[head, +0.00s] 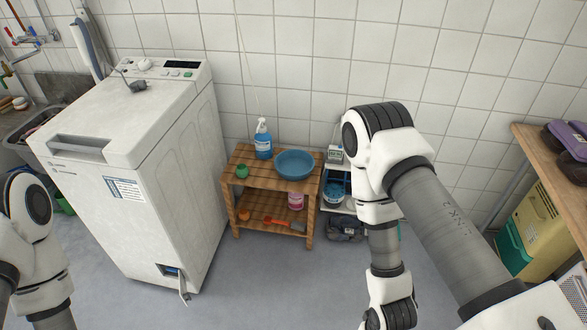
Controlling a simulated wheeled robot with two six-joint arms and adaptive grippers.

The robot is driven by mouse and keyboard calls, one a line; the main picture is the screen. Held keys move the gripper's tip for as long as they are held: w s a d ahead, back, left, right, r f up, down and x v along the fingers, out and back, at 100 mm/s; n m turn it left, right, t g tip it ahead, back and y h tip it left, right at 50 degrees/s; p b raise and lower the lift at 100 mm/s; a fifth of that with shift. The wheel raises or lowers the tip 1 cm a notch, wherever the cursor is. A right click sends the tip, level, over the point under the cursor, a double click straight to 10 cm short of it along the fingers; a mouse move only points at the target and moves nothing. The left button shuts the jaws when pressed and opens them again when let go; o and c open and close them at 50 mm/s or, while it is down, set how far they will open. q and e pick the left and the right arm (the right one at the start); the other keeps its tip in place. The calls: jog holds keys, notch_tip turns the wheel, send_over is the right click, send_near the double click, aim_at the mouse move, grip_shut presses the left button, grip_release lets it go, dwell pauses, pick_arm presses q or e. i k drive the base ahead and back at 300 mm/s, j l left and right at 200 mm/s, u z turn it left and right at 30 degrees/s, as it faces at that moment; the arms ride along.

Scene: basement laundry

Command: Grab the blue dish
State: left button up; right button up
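The blue dish (295,163) is a round, shallow bowl. It sits upright on the top shelf of a small slatted wooden rack (265,179), towards the right end, against the back wall. Nothing covers it. My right arm comes in from the right and bends down in front, to the right of the rack. Its gripper is beyond the bottom edge. My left arm shows at the lower left edge, with its gripper out of view. Neither arm touches the dish.
A blue spray bottle (263,139) and a small green item (242,171) share the top shelf. A white washing machine (130,170) stands left. Small containers (333,191) sit right of the rack. A wooden table (556,165) is far right. The floor before the rack is clear.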

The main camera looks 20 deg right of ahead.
aim_at(292, 165)
jog(key=i+z, duration=0.15)
jog(key=z, duration=0.2)
jog(key=i+z, duration=0.1)
jog(key=z, duration=0.25)
jog(key=i+j+z, duration=0.1)
jog(key=z, duration=0.3)
jog(key=i+j+z, duration=0.4)
jog(key=i+j, duration=0.65)
jog(key=j, duration=0.15)
